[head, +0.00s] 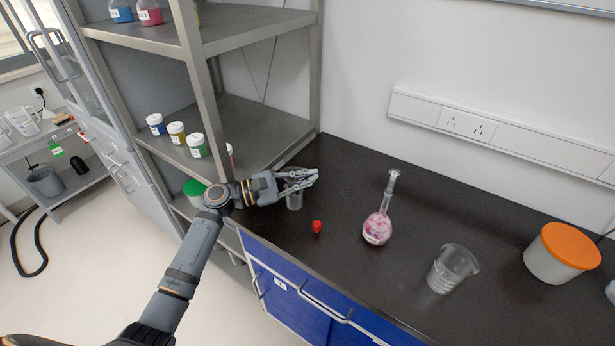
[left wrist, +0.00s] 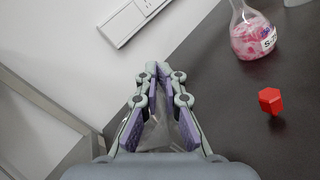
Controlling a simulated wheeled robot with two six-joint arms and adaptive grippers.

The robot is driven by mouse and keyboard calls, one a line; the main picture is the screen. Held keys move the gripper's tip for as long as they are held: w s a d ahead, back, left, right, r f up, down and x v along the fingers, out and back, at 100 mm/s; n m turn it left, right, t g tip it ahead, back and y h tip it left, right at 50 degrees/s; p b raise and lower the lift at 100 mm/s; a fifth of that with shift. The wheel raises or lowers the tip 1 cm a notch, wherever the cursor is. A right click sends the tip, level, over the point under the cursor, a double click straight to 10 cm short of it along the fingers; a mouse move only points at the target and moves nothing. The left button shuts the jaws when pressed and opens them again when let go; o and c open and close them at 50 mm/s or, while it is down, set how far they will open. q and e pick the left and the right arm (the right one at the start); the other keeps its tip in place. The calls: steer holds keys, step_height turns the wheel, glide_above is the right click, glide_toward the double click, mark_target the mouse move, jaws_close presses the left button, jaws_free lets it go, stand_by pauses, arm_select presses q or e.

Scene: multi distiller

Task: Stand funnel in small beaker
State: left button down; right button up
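My left gripper (head: 303,178) reaches over the far left part of the black bench. In the left wrist view its fingers (left wrist: 158,75) are nearly together on a clear, cone-like glass piece, which looks like the funnel (left wrist: 157,132). In the head view clear glass (head: 294,200) shows just below the fingers, like a small beaker; the gripper hides part of it. I cannot tell whether the funnel's stem is inside it. Another clear beaker (head: 453,268) stands upright and empty at the right of the bench. My right gripper is not in view.
A round flask of pink contents (head: 378,228) stands mid-bench; it also shows in the wrist view (left wrist: 252,38). A red stopper (head: 317,227) lies near the front edge. An orange-lidded tub (head: 562,254) stands at right. A grey shelf (head: 245,130) rises close left of the gripper.

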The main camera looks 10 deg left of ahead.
arm_select(q)
steer(key=shift+f+b, duration=0.7)
steer(key=shift+f, duration=0.25)
steer(key=c, duration=1.4)
jaws_free()
steer(key=shift+a, duration=0.1)
steer(key=v, duration=1.2)
